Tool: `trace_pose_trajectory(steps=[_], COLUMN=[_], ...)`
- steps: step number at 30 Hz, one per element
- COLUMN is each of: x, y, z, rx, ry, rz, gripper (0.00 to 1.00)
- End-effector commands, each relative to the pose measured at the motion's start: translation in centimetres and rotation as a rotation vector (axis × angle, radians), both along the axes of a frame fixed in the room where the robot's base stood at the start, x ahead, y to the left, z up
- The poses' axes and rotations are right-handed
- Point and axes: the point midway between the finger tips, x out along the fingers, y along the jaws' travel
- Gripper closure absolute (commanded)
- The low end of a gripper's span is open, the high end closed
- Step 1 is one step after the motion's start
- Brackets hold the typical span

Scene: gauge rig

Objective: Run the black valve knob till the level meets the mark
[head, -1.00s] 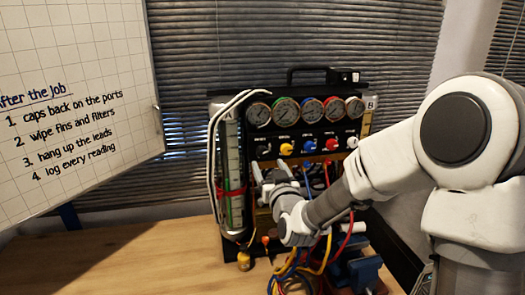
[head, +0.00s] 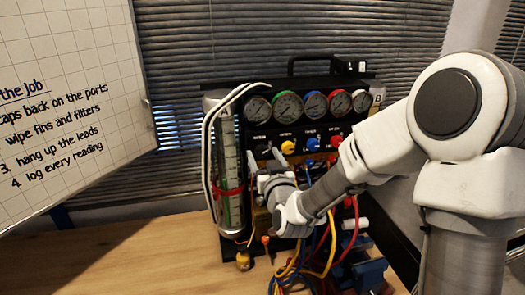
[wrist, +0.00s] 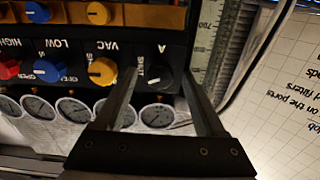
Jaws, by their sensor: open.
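The black valve knob (wrist: 161,78) shows in the wrist view on the black panel, under a label "A" and beside the word "SHUT". My gripper (wrist: 157,74) is open, with one finger on each side of the knob; I cannot tell whether either touches it. In the head view my gripper (head: 265,159) is at the panel's left end and the knob is hard to make out. The sight tube (head: 231,160) stands upright at the rig's left, with a red band (head: 229,191) around it. The liquid level is too small to tell.
Right of the black knob are a yellow knob (head: 288,147), a blue knob (head: 312,144) and a red knob. Several gauges (head: 287,105) sit above. Coloured hoses (head: 325,240) hang below my gripper. A whiteboard (head: 70,110) stands left. The table's left (head: 140,260) is clear.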

Motion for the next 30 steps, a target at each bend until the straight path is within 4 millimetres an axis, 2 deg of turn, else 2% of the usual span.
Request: trace_pose_trajectory(steps=[14, 25, 26, 30], x=[-0.14, -0.13, -0.13, -0.13], y=[0.0, 0.02, 0.02, 0.02], z=[-0.03, -0.01, -0.01, -0.03], rx=[0.0, 0.0, 0.0, 0.002], ry=[0.001, 0.0, 0.0, 0.001], rz=[0.0, 0.0, 0.0, 0.0], gripper=[0.3, 0.96, 1.0, 1.0])
